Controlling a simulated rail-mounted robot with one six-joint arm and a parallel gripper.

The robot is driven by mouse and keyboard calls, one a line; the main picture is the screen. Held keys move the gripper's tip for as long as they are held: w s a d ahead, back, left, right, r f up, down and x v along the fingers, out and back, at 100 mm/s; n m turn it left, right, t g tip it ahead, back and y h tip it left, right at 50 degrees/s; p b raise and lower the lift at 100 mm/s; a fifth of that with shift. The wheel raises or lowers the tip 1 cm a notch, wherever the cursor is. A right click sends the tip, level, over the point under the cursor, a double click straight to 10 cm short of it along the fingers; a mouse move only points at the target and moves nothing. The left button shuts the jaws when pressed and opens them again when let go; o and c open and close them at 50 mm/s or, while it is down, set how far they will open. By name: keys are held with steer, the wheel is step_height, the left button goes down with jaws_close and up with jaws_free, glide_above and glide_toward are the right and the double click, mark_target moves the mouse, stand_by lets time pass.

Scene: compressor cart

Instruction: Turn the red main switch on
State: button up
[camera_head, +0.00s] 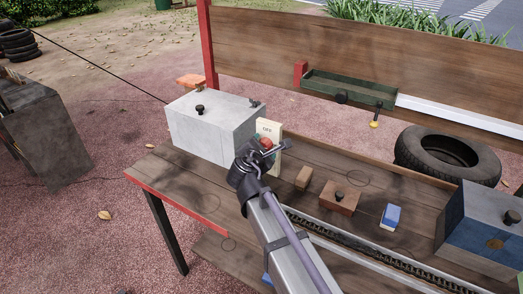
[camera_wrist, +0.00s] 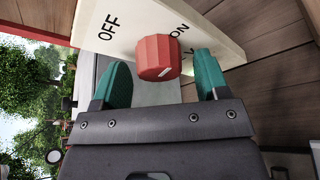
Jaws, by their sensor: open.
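The red main switch (camera_wrist: 157,57) is a ribbed round knob on a cream plate (camera_wrist: 205,20) lettered OFF and ON. A short white mark shows on the knob's lower side; I cannot tell which label it points to. In the head view the knob (camera_head: 266,143) is partly hidden by my gripper (camera_head: 260,150), and the plate (camera_head: 268,127) stands beside a grey box. In the wrist view my gripper (camera_wrist: 160,66) is open, its green fingertips on either side of the knob.
The grey box (camera_head: 215,125) with black knobs stands left of the plate on the wooden bench (camera_head: 165,170). Wooden blocks (camera_head: 338,197), a blue-and-white block (camera_head: 391,216) and a blue-grey box (camera_head: 480,225) are to the right. A wooden backboard (camera_head: 300,50) rises behind.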

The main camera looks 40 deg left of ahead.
steer(key=shift+c, duration=0.3)
steer(key=c, duration=0.9)
steer(key=shift+o, duration=0.2)
steer(key=shift+m+t+y+b, duration=0.3)
steer(key=shift+m+y+b, duration=0.35)
steer(key=shift+m, duration=0.55)
steer(key=o, duration=0.9)
steer(key=p+v, duration=0.2)
steer(key=v, duration=0.9)
